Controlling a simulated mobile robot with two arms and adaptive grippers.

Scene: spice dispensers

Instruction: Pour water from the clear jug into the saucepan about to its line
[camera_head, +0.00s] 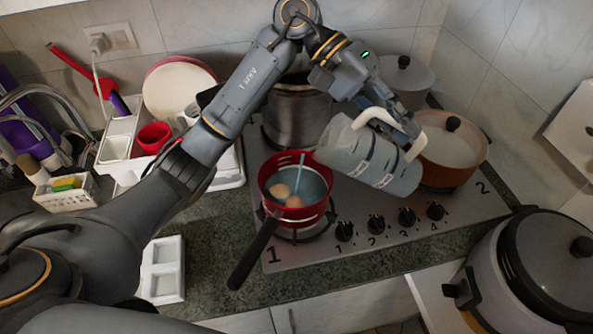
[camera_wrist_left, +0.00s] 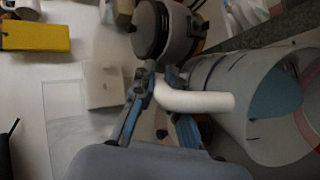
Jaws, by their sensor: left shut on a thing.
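The clear jug (camera_head: 368,158) is tipped far over to the left on the hob, its mouth above the right rim of the red saucepan (camera_head: 272,204). My left gripper (camera_head: 392,128) is shut on its white handle, which also shows in the left wrist view (camera_wrist_left: 195,101). Bluish water is in the jug (camera_wrist_left: 235,85). A thin pale-blue streak (camera_head: 300,172) near the jug's lip reaches down into the pan and looks like pouring water. The pan holds blue water and rounded egg-like things (camera_head: 281,190). Its fill line is not clear to me. My right gripper is out of view.
A steel pot (camera_head: 297,115) stands behind the saucepan. A brown pot (camera_head: 452,155) with a lid is right of the jug, and a grey lidded pot (camera_head: 405,80) is behind. The saucepan's black handle (camera_head: 252,255) points toward the front. A large cooker (camera_head: 520,270) stands front right.

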